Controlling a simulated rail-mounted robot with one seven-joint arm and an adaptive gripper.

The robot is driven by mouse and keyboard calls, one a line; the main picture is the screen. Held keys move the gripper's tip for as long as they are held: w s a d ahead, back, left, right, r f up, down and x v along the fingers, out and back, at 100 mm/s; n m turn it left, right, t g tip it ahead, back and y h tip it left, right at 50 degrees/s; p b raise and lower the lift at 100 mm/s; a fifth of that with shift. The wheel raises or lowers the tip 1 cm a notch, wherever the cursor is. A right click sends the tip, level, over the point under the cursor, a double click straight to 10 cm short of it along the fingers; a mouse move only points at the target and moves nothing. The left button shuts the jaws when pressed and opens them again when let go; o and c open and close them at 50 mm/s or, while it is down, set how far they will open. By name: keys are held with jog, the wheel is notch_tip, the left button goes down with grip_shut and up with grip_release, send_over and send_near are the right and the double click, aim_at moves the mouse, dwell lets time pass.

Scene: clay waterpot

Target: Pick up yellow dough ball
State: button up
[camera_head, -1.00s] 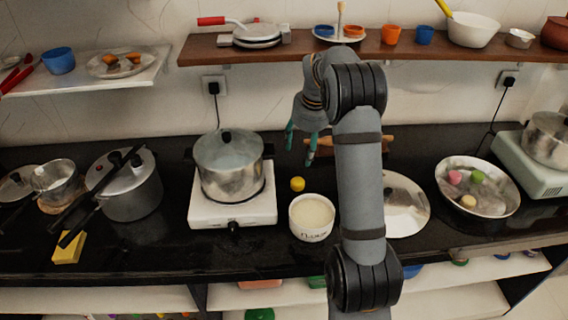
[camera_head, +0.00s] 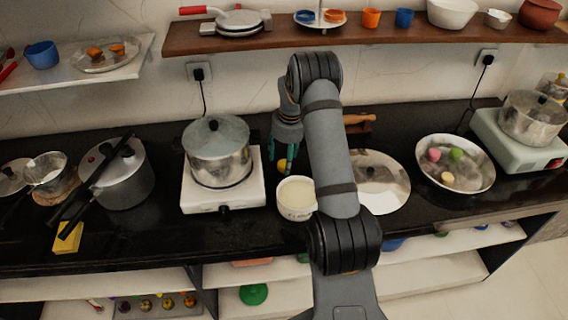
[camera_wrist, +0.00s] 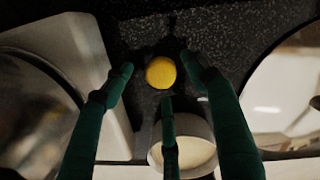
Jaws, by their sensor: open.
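The yellow dough ball (camera_head: 283,164) rests on the dark counter behind the white flour bowl (camera_head: 295,200) and to the right of the white stove. My gripper (camera_head: 278,160) is lowered over it, fingers pointing down. In the wrist view the yellow dough ball (camera_wrist: 160,72) lies between the tips of my green-fingered gripper (camera_wrist: 162,82). The fingers are spread apart and I see no clear contact with the ball. My arm hides part of the counter to the right of the bowl.
A pot (camera_head: 217,150) stands on the white stove (camera_head: 192,196) close on the left. A round metal plate (camera_head: 385,190) lies to the right, with a rolling pin (camera_head: 358,120) behind it. A metal pan (camera_head: 478,178) with several coloured balls is farther right.

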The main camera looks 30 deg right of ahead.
jog(key=shift+f, duration=0.5)
jog(key=shift+c, duration=0.5)
jog(key=c, duration=1.1)
